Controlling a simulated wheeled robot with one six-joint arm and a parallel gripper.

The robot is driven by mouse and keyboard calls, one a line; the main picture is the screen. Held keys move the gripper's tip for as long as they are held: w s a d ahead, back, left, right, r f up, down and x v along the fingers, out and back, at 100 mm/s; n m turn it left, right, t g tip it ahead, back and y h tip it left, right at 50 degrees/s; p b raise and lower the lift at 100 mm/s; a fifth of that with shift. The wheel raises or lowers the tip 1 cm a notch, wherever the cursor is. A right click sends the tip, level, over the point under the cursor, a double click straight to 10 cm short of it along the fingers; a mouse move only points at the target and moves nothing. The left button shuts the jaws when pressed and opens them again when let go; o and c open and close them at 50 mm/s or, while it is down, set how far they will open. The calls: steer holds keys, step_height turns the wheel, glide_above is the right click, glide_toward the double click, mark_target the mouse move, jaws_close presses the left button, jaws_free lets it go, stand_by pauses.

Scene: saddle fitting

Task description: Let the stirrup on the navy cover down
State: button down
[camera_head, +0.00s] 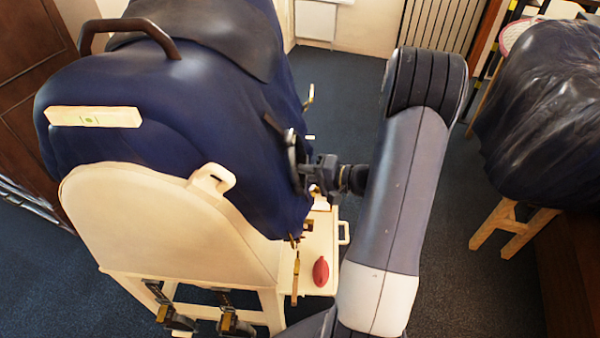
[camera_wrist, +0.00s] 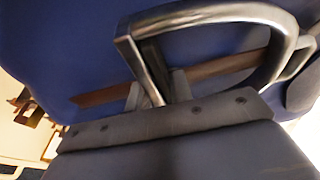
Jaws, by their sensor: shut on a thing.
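The navy cover (camera_head: 225,125) drapes over the cream stand and fills the back of the wrist view (camera_wrist: 60,45). A metal stirrup (camera_head: 291,150) is at the cover's right side; in the wrist view its bright loop (camera_wrist: 215,14) stands large in front of the cloth. A brown strap (camera_wrist: 215,66) runs across the cover behind the loop. My gripper (camera_head: 312,172) is at the cover's right flank, shut on the stirrup. In the wrist view my gripper (camera_wrist: 165,90) meets the loop's near side; the exact contact is partly hidden.
The cream stand (camera_head: 165,215) has a side tray (camera_head: 318,250) holding a red oval thing (camera_head: 321,271). Dark fittings (camera_head: 230,322) hang low at its front. A dark-covered form (camera_head: 545,100) on wooden legs stands at right. Carpet between them is clear.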

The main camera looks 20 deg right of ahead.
steer(key=shift+f, duration=0.1)
steer(key=s+d+f+b, duration=0.1)
steer(key=d+f+b, duration=0.1)
steer(key=f+b, duration=0.7)
steer(key=s+d+f+b, duration=0.1)
steer(key=d+f+b, duration=0.1)
steer(key=f+b, duration=0.7)
steer(key=shift+s+f+b, duration=0.15)
steer(key=shift+f+b, duration=0.2)
steer(key=shift+b, duration=0.9)
steer(key=c, duration=1.3)
jaws_free()
steer(key=p+v, duration=0.1)
steer(key=v, duration=0.9)
steer(key=shift+s+d, duration=0.3)
